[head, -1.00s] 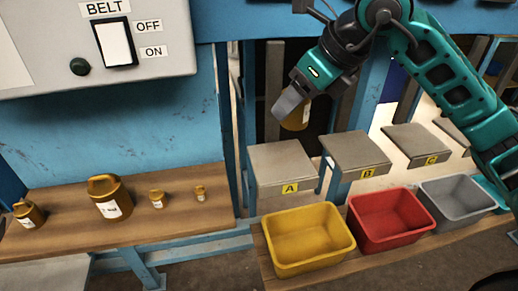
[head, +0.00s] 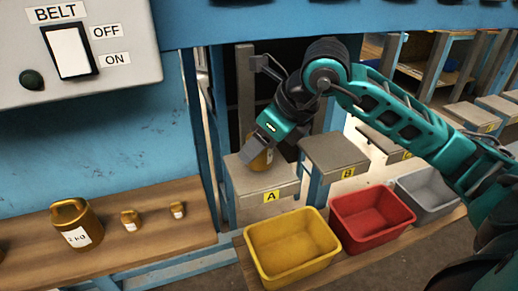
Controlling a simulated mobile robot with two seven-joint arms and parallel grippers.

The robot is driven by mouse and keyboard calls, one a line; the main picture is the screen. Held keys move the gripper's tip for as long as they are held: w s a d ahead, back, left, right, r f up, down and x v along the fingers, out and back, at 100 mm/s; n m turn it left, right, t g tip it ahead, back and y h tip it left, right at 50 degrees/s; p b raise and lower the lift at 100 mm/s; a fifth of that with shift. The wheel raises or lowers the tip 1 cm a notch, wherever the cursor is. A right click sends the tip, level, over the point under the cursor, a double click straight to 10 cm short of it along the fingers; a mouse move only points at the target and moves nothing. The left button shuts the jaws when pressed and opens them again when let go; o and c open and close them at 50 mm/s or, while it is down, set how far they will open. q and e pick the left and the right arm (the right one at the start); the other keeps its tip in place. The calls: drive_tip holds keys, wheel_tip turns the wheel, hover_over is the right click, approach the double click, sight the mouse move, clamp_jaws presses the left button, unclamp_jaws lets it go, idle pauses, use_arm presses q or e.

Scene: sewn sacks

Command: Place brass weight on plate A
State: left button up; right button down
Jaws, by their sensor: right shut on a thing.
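My right gripper (head: 268,150) is shut on a brass weight (head: 260,160), which is partly hidden behind the gripper fingers. The weight is at the top of plate A (head: 268,184), a grey plate with a yellow "A" label on its front edge. The weight appears to be at or just above the plate's surface; I cannot tell if it touches. Plate B (head: 336,151) stands to the right and is empty. My left gripper does not show.
More brass weights, including a large one (head: 77,224) and two small ones, stand on the wooden shelf (head: 150,238) at left. A yellow bin (head: 292,245), a red bin (head: 371,218) and a grey bin (head: 428,195) stand in front of the plates. The belt switch box (head: 75,50) is at upper left.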

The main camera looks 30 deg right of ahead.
drive_tip(key=shift+f, duration=0.35)
drive_tip(key=c, duration=0.8)
unclamp_jaws()
drive_tip(key=shift+f, duration=0.3)
drive_tip(key=o, duration=0.4)
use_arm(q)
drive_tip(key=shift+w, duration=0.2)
use_arm(e)
drive_tip(key=shift+o, duration=0.2)
drive_tip(key=shift+r, duration=0.1)
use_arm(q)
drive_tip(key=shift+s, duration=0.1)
use_arm(e)
drive_tip(key=shift+r, duration=0.15)
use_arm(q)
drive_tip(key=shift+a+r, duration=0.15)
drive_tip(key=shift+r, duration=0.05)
use_arm(e)
drive_tip(key=v, duration=1.2)
